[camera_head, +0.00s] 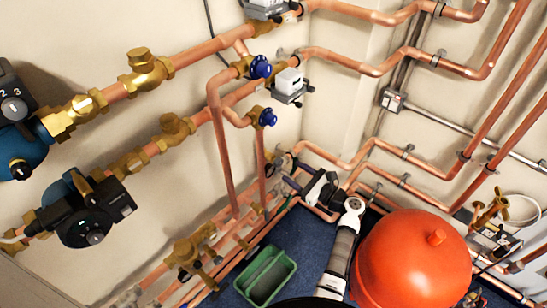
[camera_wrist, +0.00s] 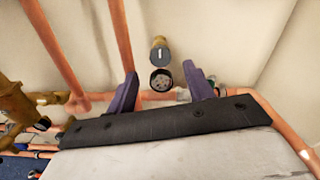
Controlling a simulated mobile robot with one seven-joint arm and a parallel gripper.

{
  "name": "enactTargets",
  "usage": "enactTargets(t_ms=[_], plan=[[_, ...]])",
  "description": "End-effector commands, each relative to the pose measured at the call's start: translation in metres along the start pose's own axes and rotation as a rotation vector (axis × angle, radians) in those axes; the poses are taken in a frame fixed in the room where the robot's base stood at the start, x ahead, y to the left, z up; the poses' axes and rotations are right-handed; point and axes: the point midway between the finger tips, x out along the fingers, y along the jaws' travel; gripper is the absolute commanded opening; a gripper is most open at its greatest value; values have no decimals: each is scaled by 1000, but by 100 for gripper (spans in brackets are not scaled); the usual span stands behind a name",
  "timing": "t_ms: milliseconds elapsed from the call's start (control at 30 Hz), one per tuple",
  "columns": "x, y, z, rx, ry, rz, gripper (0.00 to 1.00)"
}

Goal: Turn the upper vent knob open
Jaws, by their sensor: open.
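Two blue knobs sit on brass valves on the left wall's copper pipes in the head view. The upper blue knob (camera_head: 261,67) is above the lower one (camera_head: 268,117). My gripper (camera_head: 294,178) is low near the wall corner, below and apart from both knobs. In the wrist view my gripper (camera_wrist: 162,88) has its purple fingers spread with nothing held. Beyond the gap are a brass round fitting with a pale slot (camera_wrist: 159,52) and a dark-faced round fitting (camera_wrist: 160,80) just below it. No blue knob shows in the wrist view.
A red tank (camera_head: 415,262) stands right of my arm, and a green crate (camera_head: 250,276) is on the blue floor to its left. Copper pipes (camera_head: 222,150) run along both walls. Dark pump units (camera_head: 92,208) are at the left.

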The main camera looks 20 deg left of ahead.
Motion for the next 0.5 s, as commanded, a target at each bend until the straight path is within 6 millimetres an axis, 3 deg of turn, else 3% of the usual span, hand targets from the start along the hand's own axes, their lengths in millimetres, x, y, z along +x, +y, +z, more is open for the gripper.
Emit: enactTargets(t_ms=[300, 500], plan=[[67, 1, 1, -2, 2, 4, 52], [89, 0, 0, -2, 2, 2, 52]])
